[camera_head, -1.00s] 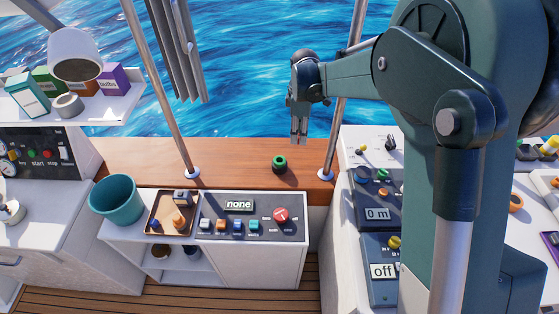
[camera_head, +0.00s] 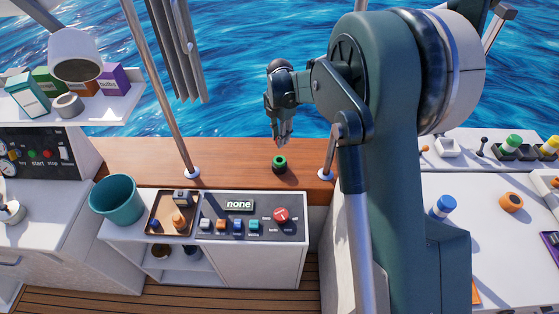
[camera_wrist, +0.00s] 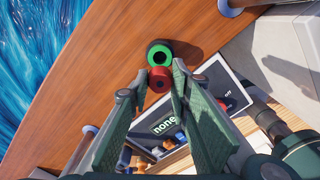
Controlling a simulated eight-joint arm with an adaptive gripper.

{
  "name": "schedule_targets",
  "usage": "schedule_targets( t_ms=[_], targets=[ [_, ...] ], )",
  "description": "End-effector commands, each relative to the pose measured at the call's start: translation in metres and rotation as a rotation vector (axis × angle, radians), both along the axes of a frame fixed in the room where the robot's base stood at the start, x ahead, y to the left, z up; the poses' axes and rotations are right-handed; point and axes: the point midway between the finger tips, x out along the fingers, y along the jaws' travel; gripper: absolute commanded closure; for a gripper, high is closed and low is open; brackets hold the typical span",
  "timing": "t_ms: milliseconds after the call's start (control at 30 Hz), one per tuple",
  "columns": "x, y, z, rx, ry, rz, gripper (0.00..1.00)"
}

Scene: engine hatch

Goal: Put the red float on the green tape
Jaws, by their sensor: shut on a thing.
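The green tape (camera_wrist: 160,54) is a green ring with a dark outside, resting on the wooden ledge; it also shows in the head view (camera_head: 280,162). The red float (camera_wrist: 160,80) is a small red piece between the fingertips in the wrist view, overlapping the tape's near edge there. My gripper (camera_wrist: 160,82) is shut on the float. In the head view my gripper (camera_head: 282,142) points down just above the tape, and I cannot make out the float there. Whether float and tape touch is not clear.
Two metal posts (camera_head: 183,140) (camera_head: 328,155) stand on the wooden ledge (camera_head: 235,160) either side of the tape. In front is a control panel (camera_head: 250,222) with a red knob (camera_head: 281,214). A teal bucket (camera_head: 117,200) and a tray (camera_head: 157,229) sit left of it.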

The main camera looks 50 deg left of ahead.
Motion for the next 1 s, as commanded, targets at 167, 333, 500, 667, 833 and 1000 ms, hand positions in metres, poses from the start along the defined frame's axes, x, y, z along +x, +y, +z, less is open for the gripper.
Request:
schedule_targets(
  t_ms=[167,333,500,667,833,1000],
  targets=[
    [0.0,0.001,0.0,0.0,0.0,0.009,0.86],
    [0.0,0.001,0.0,0.0,0.0,0.008,0.86],
    [0.0,0.001,-0.007,0.0,0.0,0.007,0.86],
    [0.0,0.001,-0.025,0.0,0.0,0.007,0.86],
    [0.0,0.001,-0.049,0.0,0.0,0.006,0.86],
    [0.0,0.001,-0.062,0.0,0.0,0.006,0.86]
  ],
)
